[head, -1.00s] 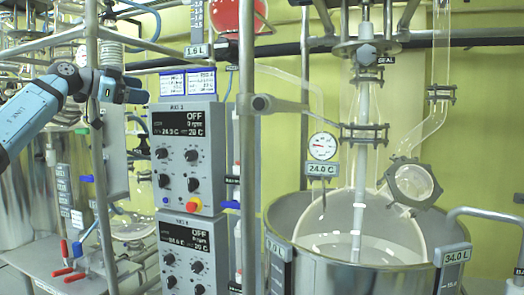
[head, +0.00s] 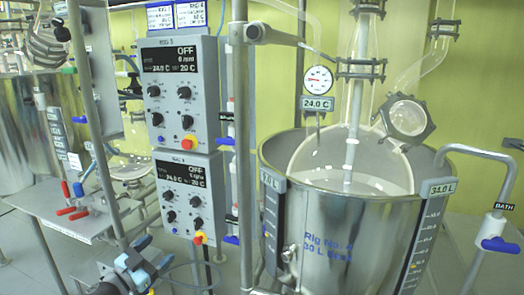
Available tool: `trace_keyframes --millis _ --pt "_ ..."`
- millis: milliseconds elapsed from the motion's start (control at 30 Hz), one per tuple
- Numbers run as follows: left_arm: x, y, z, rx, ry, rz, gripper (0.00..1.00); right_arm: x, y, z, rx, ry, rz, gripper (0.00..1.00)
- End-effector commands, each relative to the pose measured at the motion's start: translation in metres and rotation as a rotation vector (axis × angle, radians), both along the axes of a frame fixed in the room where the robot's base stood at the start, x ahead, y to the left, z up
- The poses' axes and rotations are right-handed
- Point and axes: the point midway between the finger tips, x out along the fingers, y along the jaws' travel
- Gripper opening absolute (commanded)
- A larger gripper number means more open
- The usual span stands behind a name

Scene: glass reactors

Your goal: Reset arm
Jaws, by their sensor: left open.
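My left gripper (head: 152,254) is low in the head view, at the bottom left of centre. It is open with nothing seen between its fingers. It is below the lower control box (head: 190,192) and apart from the steel vessel (head: 345,232) to its right. My right gripper is out of view.
An upper control box (head: 183,92) reads OFF, above the lower one. A vertical steel post (head: 241,150) stands between the boxes and the vessel. Red and blue handled valves (head: 72,200) sit on a metal shelf at left. A pipe with a blue handle (head: 500,244) stands at right.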

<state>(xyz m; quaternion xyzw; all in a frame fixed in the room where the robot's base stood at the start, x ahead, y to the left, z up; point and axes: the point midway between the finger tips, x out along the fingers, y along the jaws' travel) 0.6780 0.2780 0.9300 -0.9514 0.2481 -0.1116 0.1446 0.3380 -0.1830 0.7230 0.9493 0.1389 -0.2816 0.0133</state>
Motion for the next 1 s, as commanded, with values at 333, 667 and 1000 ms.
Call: trace_keyframes --millis 333,667,1000 --pt "-0.165 0.017 -0.149 0.139 0.339 0.202 0.78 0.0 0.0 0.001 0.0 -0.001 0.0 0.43" --pt "-0.297 0.023 -0.21 0.31 0.621 0.222 0.78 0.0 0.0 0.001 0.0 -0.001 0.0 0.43" --pt "-0.353 -0.004 -0.224 0.283 0.757 0.218 0.78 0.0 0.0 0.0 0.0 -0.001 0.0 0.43"
